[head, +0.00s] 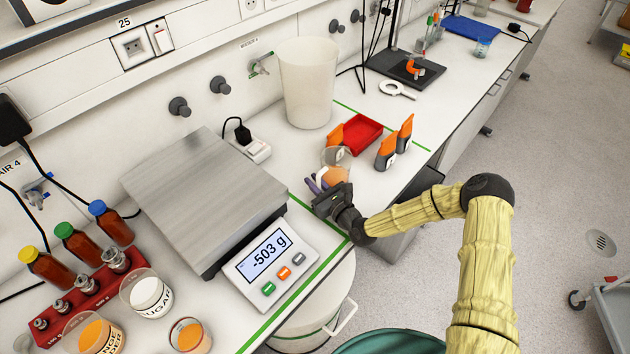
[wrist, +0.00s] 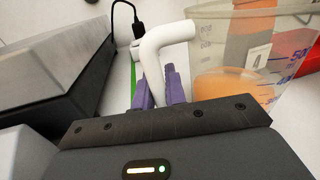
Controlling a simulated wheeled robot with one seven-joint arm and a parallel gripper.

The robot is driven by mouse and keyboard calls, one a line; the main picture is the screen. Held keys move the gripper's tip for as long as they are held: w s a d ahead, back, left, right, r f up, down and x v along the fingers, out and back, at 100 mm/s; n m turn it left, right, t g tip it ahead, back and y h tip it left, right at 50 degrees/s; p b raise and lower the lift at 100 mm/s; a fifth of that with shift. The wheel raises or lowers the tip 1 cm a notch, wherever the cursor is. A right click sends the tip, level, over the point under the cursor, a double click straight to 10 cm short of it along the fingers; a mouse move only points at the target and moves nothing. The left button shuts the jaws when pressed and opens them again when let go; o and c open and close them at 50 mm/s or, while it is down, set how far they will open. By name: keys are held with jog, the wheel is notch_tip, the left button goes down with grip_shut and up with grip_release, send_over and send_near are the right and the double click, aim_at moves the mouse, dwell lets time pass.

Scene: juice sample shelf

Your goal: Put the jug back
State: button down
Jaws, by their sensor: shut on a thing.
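The jug looks upright. I cannot tell whether its base touches the bench. The steel-topped scale (head: 205,195) is empty and its display (head: 265,254) reads -503 g.
A red tray (head: 356,134) and orange-capped containers (head: 386,150) stand close to the right of the jug. A tall translucent bucket (head: 306,82) stands behind. Green lines (head: 296,290) mark the bench. Sample bottles (head: 78,243) and beakers (head: 146,294) fill the front left.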

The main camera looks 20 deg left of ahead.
jog(key=c, duration=1.4)
grip_release()
jog(key=shift+c, duration=0.2)
jog(key=shift+r, duration=0.15)
jog(key=shift+s+d+f, duration=0.15)
jog(key=shift+d+f, duration=0.05)
jog(key=shift+d, duration=0.1)
jog(key=b+v, duration=0.3)
jog(key=v, duration=0.8)
jog(key=shift+s+d+r, duration=0.1)
jog(key=shift+s+d, duration=0.05)
jog(key=shift+r, duration=0.1)
